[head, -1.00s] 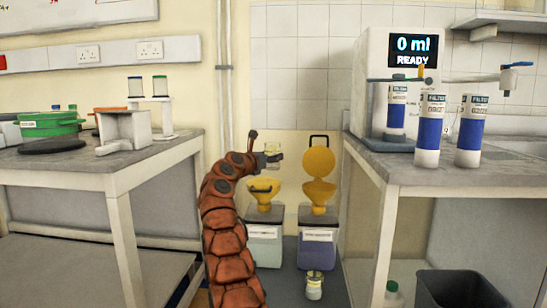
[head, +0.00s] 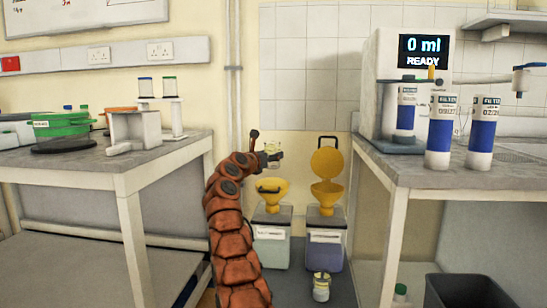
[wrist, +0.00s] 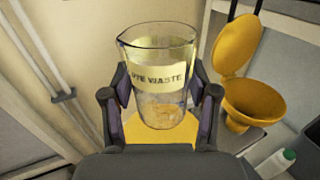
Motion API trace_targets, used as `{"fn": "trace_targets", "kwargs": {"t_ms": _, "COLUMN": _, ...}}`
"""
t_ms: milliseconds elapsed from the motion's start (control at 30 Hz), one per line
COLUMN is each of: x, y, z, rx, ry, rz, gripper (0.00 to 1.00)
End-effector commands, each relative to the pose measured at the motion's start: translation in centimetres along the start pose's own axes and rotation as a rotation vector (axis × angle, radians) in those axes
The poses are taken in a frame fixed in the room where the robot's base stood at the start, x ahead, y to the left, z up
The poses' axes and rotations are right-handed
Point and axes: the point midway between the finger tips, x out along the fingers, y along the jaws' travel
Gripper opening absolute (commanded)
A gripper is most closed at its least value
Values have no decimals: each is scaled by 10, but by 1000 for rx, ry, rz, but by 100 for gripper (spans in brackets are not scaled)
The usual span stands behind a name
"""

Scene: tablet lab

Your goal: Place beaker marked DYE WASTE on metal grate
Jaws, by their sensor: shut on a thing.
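A clear glass beaker with a pale yellow label (wrist: 158,76), its visible letters reading "YTE WASTE" or "DYE WASTE", is held upright between the two fingers of my gripper (wrist: 158,110) in the wrist view. A little residue shows at its bottom. In the head view my gripper (head: 268,160) is small and sits above the left yellow funnel (head: 271,189), with the beaker (head: 274,148) at its end. I cannot make out a metal grate for certain in either view.
Two waste containers stand on the floor between the benches, the left whitish (head: 271,240), the right purplish (head: 325,248) with an open-lidded funnel (head: 327,190). A small labelled jar (head: 321,287) stands before them. The left bench (head: 110,170) holds several items; the right bench (head: 430,172) holds filter cylinders (head: 440,130).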

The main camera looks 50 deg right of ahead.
Motion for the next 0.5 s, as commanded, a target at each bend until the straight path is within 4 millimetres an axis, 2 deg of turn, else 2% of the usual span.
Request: {"fn": "trace_targets", "kwargs": {"t_ms": 500, "x": -4, "y": 23, "z": -3, "rx": 7, "ry": 12, "rz": 71, "gripper": 19}}
